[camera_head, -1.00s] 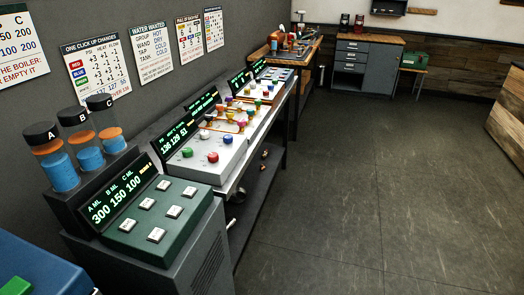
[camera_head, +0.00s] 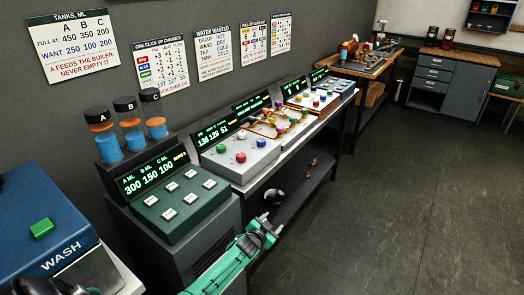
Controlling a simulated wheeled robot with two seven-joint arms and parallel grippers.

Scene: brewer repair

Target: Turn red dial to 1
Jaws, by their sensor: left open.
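The red dial (camera_head: 241,157) is a small round knob on the front of a white panel (camera_head: 247,170). A green dial (camera_head: 221,148) sits to its left, and a lit display (camera_head: 215,133) reading 136, 129 and 51 stands behind them. I cannot read the dial's setting. My left gripper (camera_head: 274,223) is at the end of a teal arm coming up from the bottom edge. It is open and empty, in front of and below the white panel, apart from the red dial.
A green panel (camera_head: 176,215) with several white buttons stands left of the white panel, with tanks A, B and C (camera_head: 128,115) behind it. More dial panels (camera_head: 304,95) run along the bench. A blue WASH machine (camera_head: 40,215) is at left. Open floor (camera_head: 380,200) lies right.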

